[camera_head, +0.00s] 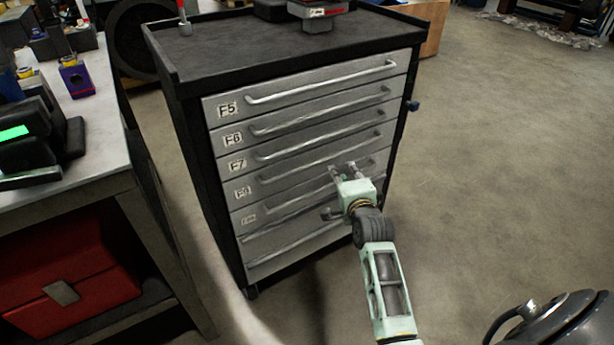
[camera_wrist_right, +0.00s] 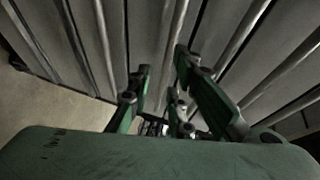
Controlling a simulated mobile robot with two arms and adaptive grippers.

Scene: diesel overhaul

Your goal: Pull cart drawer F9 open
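The tool cart (camera_head: 184,150) stands left of centre in the head view, with several grey drawers that look closed. My right gripper (camera_head: 343,170) is close to the right part of the lower drawer fronts and hides parts of the handles there. In the right wrist view its two fingers (camera_wrist_right: 160,70) are apart, with a handle bar (camera_wrist_right: 168,45) running between them. Contact cannot be told. My left gripper is not in view.
A workbench (camera_head: 120,155) stands left of the cart, with a red box (camera_head: 85,280) below it. Objects lie on the cart top (camera_head: 250,42). The floor (camera_head: 500,140) right of the cart is free. A dark rounded object (camera_head: 560,320) shows at the lower right.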

